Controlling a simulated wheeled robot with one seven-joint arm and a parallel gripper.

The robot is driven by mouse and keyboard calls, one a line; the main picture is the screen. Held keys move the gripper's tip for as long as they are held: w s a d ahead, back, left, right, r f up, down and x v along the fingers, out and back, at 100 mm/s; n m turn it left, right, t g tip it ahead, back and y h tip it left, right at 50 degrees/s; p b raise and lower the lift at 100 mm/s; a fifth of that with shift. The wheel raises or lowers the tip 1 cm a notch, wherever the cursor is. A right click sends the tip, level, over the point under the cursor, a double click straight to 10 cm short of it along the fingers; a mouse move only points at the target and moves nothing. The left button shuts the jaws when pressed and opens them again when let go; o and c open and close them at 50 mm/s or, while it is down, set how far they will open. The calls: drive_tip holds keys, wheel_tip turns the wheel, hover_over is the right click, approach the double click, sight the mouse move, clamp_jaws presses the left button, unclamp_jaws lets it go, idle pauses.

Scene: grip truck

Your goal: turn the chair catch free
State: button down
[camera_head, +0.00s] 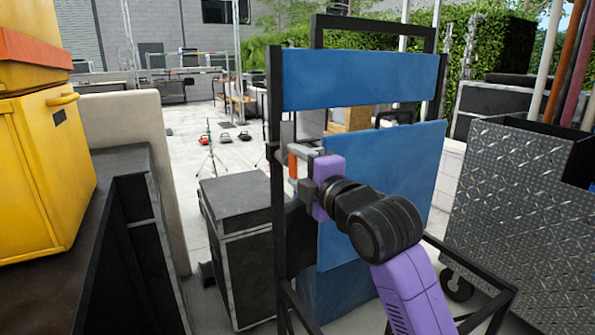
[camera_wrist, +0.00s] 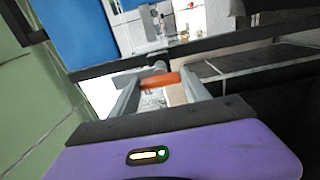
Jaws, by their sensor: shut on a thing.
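The blue chair (camera_head: 362,80) with a black frame stands upright in the middle of the head view. Its blue panels also show in the wrist view (camera_wrist: 82,30). The catch (camera_head: 293,165) is a small orange piece at the frame's left upright, below the top panel. In the wrist view the orange catch (camera_wrist: 160,81) lies crosswise between my two grey fingers. My gripper (camera_head: 300,158) is shut on the catch, reaching in from the right. My purple wrist hides part of the frame behind it.
A black case (camera_head: 238,240) stands just left of the chair. A yellow box (camera_head: 45,170) sits on a dark counter at the left. A diamond-plate metal cart (camera_head: 510,190) with poles stands close on the right. The paved yard behind is fairly open.

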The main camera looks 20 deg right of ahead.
drive_tip(key=shift+f, duration=0.1)
idle(0.4)
drive_tip(key=c, duration=0.5)
unclamp_jaws()
drive_tip(key=shift+s, duration=0.1)
drive_tip(key=s, duration=0.5)
drive_tip(key=s+d, duration=0.1)
drive_tip(key=s, duration=0.1)
drive_tip(key=shift+s+d+b, duration=0.1)
drive_tip(key=shift+s+b, duration=0.2)
drive_tip(key=shift+b, duration=0.05)
